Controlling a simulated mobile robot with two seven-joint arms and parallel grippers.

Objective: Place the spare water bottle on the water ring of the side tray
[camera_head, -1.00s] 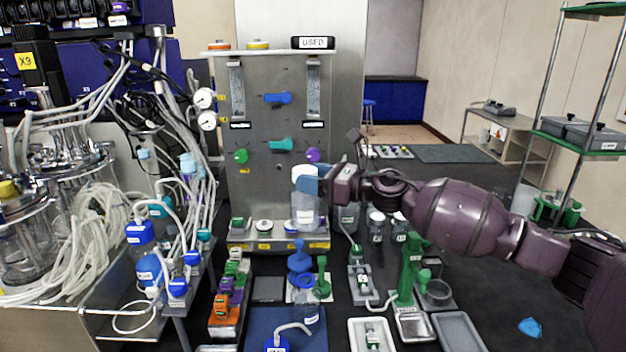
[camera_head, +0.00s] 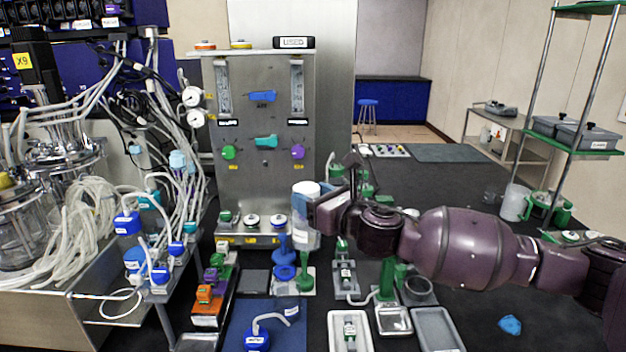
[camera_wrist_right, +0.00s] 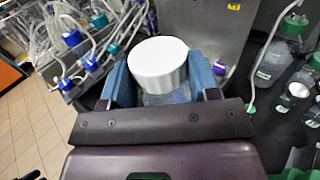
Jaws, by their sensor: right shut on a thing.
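My right gripper (camera_head: 317,208) is shut on a clear bottle (camera_head: 306,236) with a white cap, which I take for the spare water bottle. The bottle is upright, in front of the steel panel's right edge and above the bench. In the right wrist view, the white cap (camera_wrist_right: 158,64) sits between the two blue finger pads. A steel side shelf (camera_head: 92,318) at the left, perhaps the side tray, carries several blue-capped bottles with tubing. I cannot make out a water ring on it. My left gripper is not in view.
The steel panel (camera_head: 262,190) with gauges and knobs stands behind the bottle. A blue stand (camera_head: 284,258), a green stand (camera_head: 389,277), small trays and a blue mat (camera_head: 262,330) crowd the bench below. Tubing tangles at the left. The dark bench at right is mostly clear.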

